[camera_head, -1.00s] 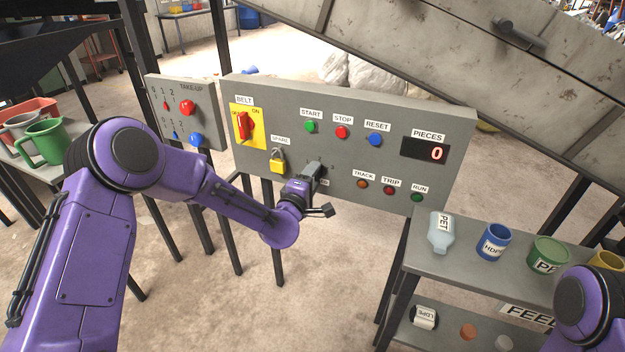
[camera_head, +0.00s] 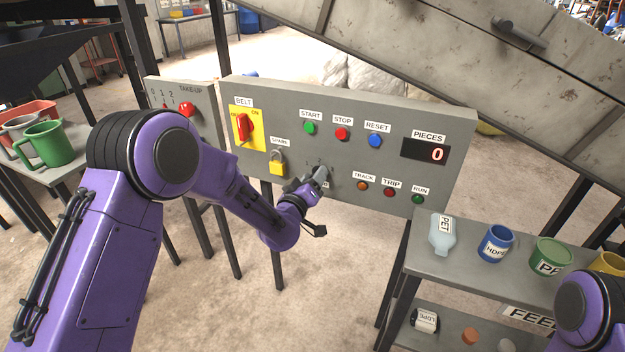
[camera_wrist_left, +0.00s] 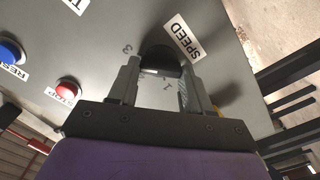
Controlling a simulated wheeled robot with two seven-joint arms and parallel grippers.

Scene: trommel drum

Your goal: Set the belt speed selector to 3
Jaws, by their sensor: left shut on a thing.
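The speed selector is a dark knob (camera_wrist_left: 166,60) on the grey control panel (camera_head: 350,97), beside the SPEED label (camera_wrist_left: 187,38). The digits 1, 2 and 3 are printed around it in the left wrist view, with the 3 (camera_wrist_left: 127,48) to its left. My left gripper (camera_head: 319,176) is at the panel below the START button. In the left wrist view its fingers (camera_wrist_left: 160,84) are on either side of the knob, shut on it. Which digit the knob points to is not clear. In the head view the gripper hides the knob. My right gripper is out of view.
A yellow padlock (camera_head: 278,164) hangs under SPARE, left of my left gripper. The red BELT switch (camera_head: 243,127) is further left. START (camera_head: 309,128), STOP (camera_head: 342,134) and RESET (camera_head: 375,141) buttons sit above. A shelf (camera_head: 415,257) with labelled containers stands at right.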

